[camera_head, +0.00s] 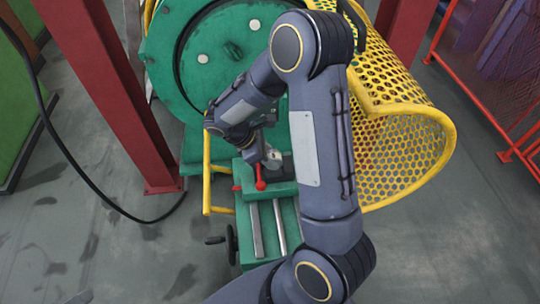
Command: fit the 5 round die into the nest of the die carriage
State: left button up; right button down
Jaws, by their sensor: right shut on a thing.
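My right arm reaches up through the middle of the view and bends back down to the green die carriage (285,189). My right gripper (262,157) is small and partly hidden by its own wrist, low over the top of the carriage. It is shut on a small pale grey piece (274,157), which appears to be the round die. A dark part lies beside it on the carriage. The nest is not clearly visible, so I cannot tell whether the die is in it or above it. My left gripper is out of view.
A red-knobbed lever (260,185) stands at the front of the carriage, near the gripper. Yellow rails (207,180) are left, a yellow perforated guard (400,135) right. A large green disc (165,60) stands behind. Pale slide rails (256,230) run toward me, with a black handwheel (231,243).

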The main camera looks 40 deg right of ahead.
jog(key=shift+f+b, duration=1.3)
jog(key=shift+f, duration=0.5)
jog(key=c, duration=0.8)
grip_release()
jog(key=shift+c, duration=0.2)
jog(key=v, duration=0.8)
jog(key=shift+p, duration=0.4)
jog(key=shift+s+r, duration=0.1)
jog(key=shift+r, duration=0.15)
jog(key=s+a+r+m+t+y+p, duration=0.3)
jog(key=s+r+m+t+y, duration=0.1)
jog(key=s+r+m, duration=0.3)
jog(key=s+a+r+m+t+y+p, duration=0.3)
jog(key=s+r+m, duration=0.4)
jog(key=s+r, duration=0.3)
jog(key=a+t+y, duration=0.1)
jog(key=y, duration=0.1)
jog(key=shift+t+y, duration=0.4)
